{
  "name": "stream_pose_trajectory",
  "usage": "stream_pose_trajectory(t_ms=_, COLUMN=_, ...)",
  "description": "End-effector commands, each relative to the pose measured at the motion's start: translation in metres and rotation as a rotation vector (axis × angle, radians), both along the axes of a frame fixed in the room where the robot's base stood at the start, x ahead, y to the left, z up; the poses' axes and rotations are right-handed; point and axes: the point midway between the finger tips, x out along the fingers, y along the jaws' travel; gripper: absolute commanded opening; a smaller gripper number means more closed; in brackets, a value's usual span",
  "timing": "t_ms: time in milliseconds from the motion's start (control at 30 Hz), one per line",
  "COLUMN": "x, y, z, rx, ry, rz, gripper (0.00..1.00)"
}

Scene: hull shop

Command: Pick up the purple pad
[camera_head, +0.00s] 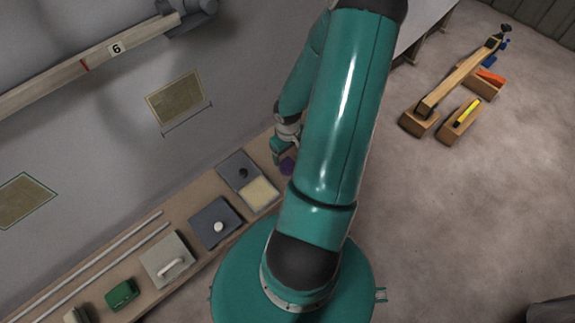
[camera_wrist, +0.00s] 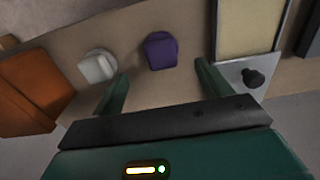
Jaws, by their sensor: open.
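The purple pad (camera_wrist: 161,51) lies on the tan bench top in the wrist view, just beyond and between my fingertips. My gripper (camera_wrist: 160,78) is open, with one green finger on each side of the pad's line and nothing between them. The left finger is close to a white knobbed object. In the head view the purple pad (camera_head: 287,165) shows as a small patch beside my arm, partly hidden by it. My gripper (camera_head: 279,153) is small there and close to the pad, near the bench's wall side.
In the wrist view, a white knobbed object (camera_wrist: 97,66) and an orange-brown block (camera_wrist: 33,92) are left of the pad. A tray with a dark knob (camera_wrist: 253,78) is to the right. In the head view, several more items, including a green one (camera_head: 121,294), line the bench.

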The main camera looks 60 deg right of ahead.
Motion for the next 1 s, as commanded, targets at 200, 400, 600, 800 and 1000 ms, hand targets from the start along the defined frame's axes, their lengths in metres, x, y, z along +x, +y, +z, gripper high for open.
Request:
stream_pose_trajectory(t_ms=200, x=0.000, y=0.000, z=-0.019, rx=0.000, ry=0.001, rz=0.000, gripper=0.77)
stream_pose_trajectory(t_ms=400, x=-0.001, y=0.004, z=-0.043, rx=0.003, ry=0.002, rz=0.003, gripper=0.77)
stream_pose_trajectory(t_ms=600, x=-0.001, y=0.004, z=-0.067, rx=0.000, ry=0.001, rz=0.001, gripper=0.77)
stream_pose_trajectory(t_ms=800, x=-0.002, y=0.003, z=-0.069, rx=-0.001, ry=0.001, rz=-0.001, gripper=0.77)
stream_pose_trajectory(t_ms=1000, x=-0.002, y=0.003, z=-0.068, rx=-0.001, ry=0.001, rz=0.000, gripper=0.50)
